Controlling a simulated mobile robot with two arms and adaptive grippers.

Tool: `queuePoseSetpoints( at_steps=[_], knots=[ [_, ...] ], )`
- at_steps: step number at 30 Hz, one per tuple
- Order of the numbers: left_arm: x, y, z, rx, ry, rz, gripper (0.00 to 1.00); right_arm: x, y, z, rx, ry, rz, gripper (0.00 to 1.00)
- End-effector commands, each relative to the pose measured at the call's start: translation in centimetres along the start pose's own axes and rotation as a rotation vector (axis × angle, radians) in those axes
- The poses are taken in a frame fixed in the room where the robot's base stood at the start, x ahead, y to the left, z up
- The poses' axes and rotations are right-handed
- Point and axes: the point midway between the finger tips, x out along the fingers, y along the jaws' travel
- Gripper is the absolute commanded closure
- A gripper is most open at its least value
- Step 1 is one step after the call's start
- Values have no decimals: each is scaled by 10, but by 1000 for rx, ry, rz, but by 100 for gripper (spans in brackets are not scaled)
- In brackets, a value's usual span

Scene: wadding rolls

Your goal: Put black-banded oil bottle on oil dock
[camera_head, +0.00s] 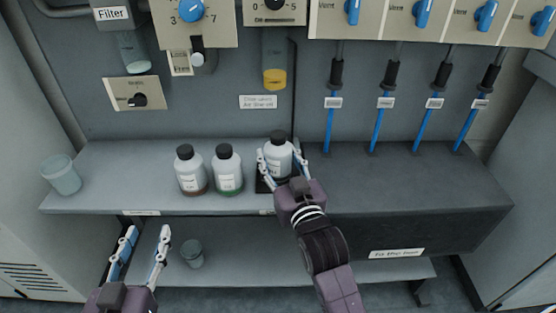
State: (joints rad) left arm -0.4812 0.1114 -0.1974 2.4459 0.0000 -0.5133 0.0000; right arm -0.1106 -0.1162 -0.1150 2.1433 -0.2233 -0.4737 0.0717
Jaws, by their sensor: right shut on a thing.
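My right gripper (280,162) is shut on a white bottle with a black cap (278,142). The bottle stands upright over a black dock (262,186) on the shelf. The fingers and hand hide its lower part, so I cannot see its band or tell whether its base touches the dock. To its left stand a bottle with a green band (228,170) and a bottle with a reddish-brown band (190,172). My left gripper (148,234) is open and empty, in front of the shelf at the lower left.
A clear cup (62,176) stands at the shelf's left end. A grey cup (193,255) is on the lower shelf (230,270). Blue rods (378,130) with black handles rise behind the right side. The dark shelf top (410,180) at right is clear.

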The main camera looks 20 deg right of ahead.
Motion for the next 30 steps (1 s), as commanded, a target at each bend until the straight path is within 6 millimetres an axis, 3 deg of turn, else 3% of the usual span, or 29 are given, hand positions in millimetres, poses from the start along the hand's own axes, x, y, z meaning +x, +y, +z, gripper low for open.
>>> queuePoseSetpoints(
  at_steps=[14, 15, 19, 30],
  knots=[
    [1, 1, -10, -1, 45, 3, 60, 0, 0, 5, 0, 4, 0, 86],
    [1, 1, -11, -1, 48, 3, 60, 0, 0, 6, 0, 1, 0, 53],
    [1, 2, -11, -1, 48, 3, 60, 0, 0, 6, 0, 2, 0, 38],
    [1, 2, -10, -1, 40, 3, 60, -1, 0, 3, 0, 1, 0, 37]
  ],
)
